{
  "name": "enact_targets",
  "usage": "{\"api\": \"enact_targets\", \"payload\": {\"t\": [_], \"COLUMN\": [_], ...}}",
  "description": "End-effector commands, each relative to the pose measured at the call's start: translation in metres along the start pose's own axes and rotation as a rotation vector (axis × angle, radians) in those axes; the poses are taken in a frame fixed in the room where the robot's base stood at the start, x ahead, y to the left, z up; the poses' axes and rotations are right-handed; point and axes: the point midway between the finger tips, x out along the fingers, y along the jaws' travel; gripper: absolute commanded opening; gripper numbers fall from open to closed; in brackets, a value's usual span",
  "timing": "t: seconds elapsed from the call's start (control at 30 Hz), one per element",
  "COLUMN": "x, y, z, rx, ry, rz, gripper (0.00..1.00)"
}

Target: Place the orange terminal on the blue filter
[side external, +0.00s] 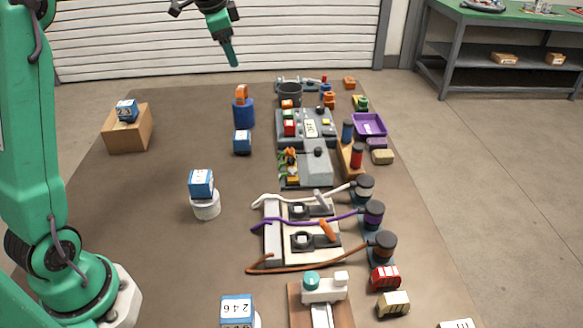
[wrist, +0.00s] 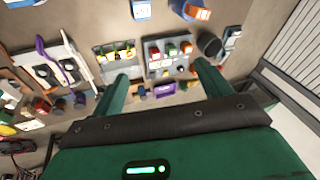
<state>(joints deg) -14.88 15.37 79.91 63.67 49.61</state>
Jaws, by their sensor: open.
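An orange terminal (side external: 241,92) sits upright on top of the blue filter (side external: 244,114), a blue cylinder standing on the brown table. In the wrist view the orange terminal (wrist: 198,14) and the blue filter (wrist: 178,6) show at the top edge, right of centre. My gripper (side external: 232,62) is high above the back of the table, apart from both. In the wrist view its two green fingers (wrist: 160,72) are spread, with nothing held between them.
A blue-and-white block (side external: 242,142) stands just in front of the filter. A cardboard box (side external: 128,130) with another block on top is to the left. Grey equipment (side external: 318,165), a purple tray (side external: 384,124) and valves with hoses crowd the right side. The left middle of the table is mostly clear.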

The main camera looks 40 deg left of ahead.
Motion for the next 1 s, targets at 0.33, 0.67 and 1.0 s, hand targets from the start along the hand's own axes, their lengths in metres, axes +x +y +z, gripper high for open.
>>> {"api": "enact_targets", "payload": {"t": [0.33, 0.67, 1.0], "x": [-0.048, -0.069, -0.064], "y": [0.083, 0.161, 0.236], "z": [0.027, 0.07, 0.125], "rx": [-0.172, -0.339, -0.51], "ry": [0.047, 0.092, 0.135], "rz": [-0.004, 0.004, 0.025], "gripper": [0.77, 0.77, 0.77]}}
